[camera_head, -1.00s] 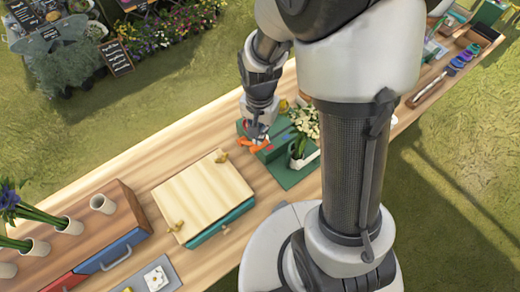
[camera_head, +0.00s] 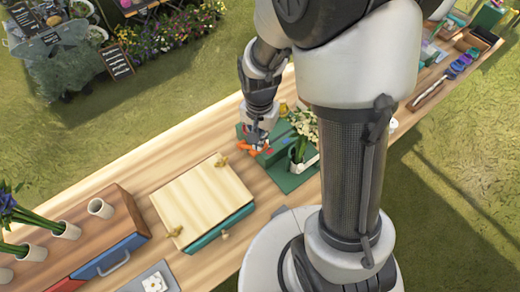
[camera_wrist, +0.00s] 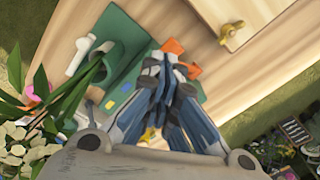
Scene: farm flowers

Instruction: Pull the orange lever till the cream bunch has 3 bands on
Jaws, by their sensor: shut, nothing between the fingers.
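The orange lever (camera_head: 245,149) is on the green banding device (camera_head: 293,180) on the bench, partly covered by my gripper. In the wrist view two orange parts (camera_wrist: 173,46) show beside my fingertips. My gripper (camera_wrist: 163,66) is shut and empty, its fingers pointing down at the lever; whether they touch it I cannot tell. The cream bunch (camera_head: 303,122) stands upright in the green holder right of my gripper. In the wrist view its cream flowers (camera_wrist: 22,150) are at lower left and its stems enter a green ring (camera_wrist: 108,58). I cannot make out any bands on it.
A pale wooden-topped box (camera_head: 200,198) with brass knobs lies left of the device. White cups (camera_head: 100,207) and a wooden unit with a blue drawer (camera_head: 108,255) stand further left. Bare bench lies behind the box.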

